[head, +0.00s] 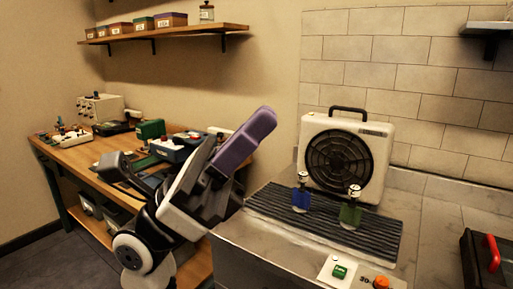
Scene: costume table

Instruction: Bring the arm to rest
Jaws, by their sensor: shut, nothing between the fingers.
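My arm, white, black and purple, is folded in the lower left half of the head view, in front of the wooden workbench (75,156). My gripper (113,167) appears as the dark end at the left of the arm, over the bench's front part in the picture. It is shut and empty. It is seen from behind and partly against dark items, so its fingertips are hard to make out. I cannot tell whether it touches anything on the bench.
The bench holds a blue-grey box (174,148), a green box (151,129) and a cream device (100,107). On the right counter, a fan unit (345,158) stands behind a ribbed dark mat (375,240) with a blue bottle (301,199) and a green bottle (350,213). A red-handled black case (478,262) is far right.

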